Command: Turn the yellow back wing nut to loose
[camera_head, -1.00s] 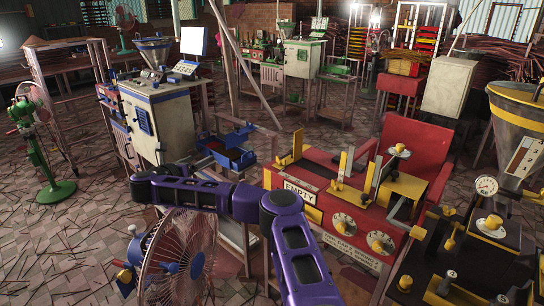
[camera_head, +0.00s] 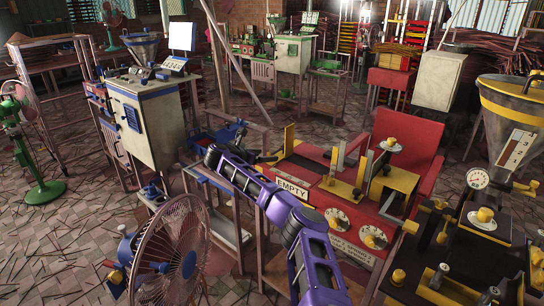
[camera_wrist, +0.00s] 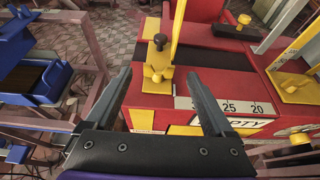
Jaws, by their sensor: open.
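A yellow bracket (camera_wrist: 152,114) stands on the left end of the red machine (camera_wrist: 215,84), in the middle of the wrist view. A small yellow wing nut (camera_wrist: 157,74) is on its face, below a dark knob (camera_wrist: 159,41). A tall yellow plate (camera_wrist: 178,30) rises beside it and also shows in the head view (camera_head: 289,139). My gripper (camera_wrist: 159,78) is open and empty, its fingers framing the bracket left and right with no visible contact. In the head view my gripper (camera_head: 267,157) is beside the machine's left end, and my arm hides part of the bracket.
More yellow brackets (camera_head: 336,160) stand along the red machine. A blue tray (camera_wrist: 40,80) is left of my gripper. A fan (camera_head: 172,255) stands at the front left. A dark machine with a hopper (camera_head: 510,120) is at the right.

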